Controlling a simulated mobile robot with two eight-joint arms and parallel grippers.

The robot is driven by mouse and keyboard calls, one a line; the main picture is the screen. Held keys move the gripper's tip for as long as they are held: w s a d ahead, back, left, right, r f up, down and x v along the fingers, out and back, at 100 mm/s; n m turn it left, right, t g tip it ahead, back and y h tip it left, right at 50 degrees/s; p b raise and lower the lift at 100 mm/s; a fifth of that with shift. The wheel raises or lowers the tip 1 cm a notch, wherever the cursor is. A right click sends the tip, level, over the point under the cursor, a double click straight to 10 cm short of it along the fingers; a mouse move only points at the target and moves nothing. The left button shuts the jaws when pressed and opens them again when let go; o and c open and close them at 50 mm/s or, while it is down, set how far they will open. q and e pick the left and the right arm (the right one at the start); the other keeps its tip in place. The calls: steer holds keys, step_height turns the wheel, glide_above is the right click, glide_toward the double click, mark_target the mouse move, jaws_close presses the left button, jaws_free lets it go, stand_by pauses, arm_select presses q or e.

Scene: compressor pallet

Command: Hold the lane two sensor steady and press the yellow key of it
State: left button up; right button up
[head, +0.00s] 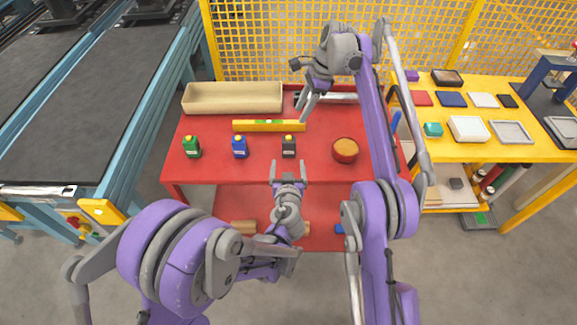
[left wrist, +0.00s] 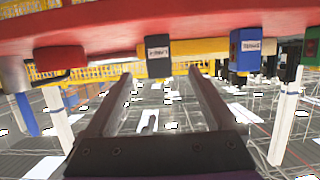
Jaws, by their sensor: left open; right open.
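Three small sensor boxes stand in a row on the red table: a green one (head: 192,148), a blue one (head: 240,148) and a black one (head: 289,148). Each has a small yellowish patch on top. Their labels are too small to read, so I cannot tell which is lane two. My left gripper (head: 288,166) is open and empty, just in front of the black box. In the upside-down left wrist view, the black box (left wrist: 158,58) lies beyond and between the open fingers (left wrist: 160,76), with the blue box (left wrist: 243,55) to the right. My right gripper (head: 308,107) is open above the table's back.
A yellow level bar (head: 268,126) lies behind the boxes, with a beige tray (head: 232,98) farther back. A yellow table (head: 460,140) with several small items is at right; a conveyor (head: 60,110) is at left.

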mark_target(289, 150)
arm_select(q)
steer(key=x, duration=1.1)
steer(key=shift+d, duration=0.1)
steer(key=shift+s, duration=0.1)
jaws_close()
